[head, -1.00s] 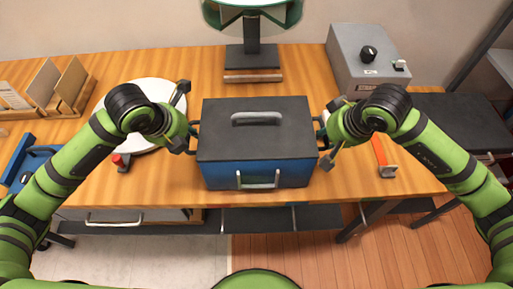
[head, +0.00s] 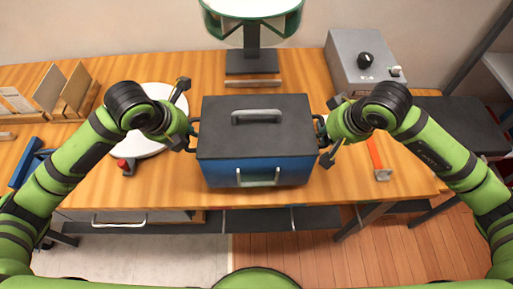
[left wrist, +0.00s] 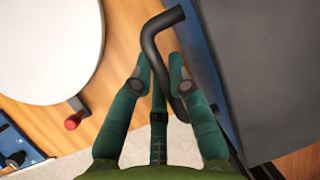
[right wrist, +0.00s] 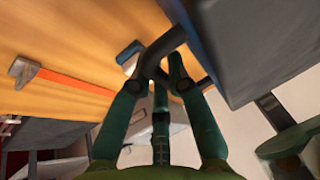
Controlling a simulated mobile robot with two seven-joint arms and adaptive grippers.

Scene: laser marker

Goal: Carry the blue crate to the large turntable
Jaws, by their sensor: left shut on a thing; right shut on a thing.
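The blue crate (head: 290,172) has a dark lid with a grey handle and is in the middle of the head view, over the wooden bench. My left gripper (head: 188,135) is shut on its left black side handle (left wrist: 150,38). My right gripper (head: 325,135) is shut on its right side handle (right wrist: 165,45). I cannot tell for sure whether the crate's underside touches the bench. A white round disc, apparently the large turntable (head: 150,142), lies left of the crate, partly behind my left arm. It also shows in the left wrist view (left wrist: 45,45).
A red knob (head: 122,164) sits at the disc's front edge. A post stand (head: 252,62) with a green-rimmed top is behind the crate. A grey control box (head: 360,60) stands back right. An orange-handled tool (head: 375,152) lies right. Wooden racks (head: 65,90) stand far left.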

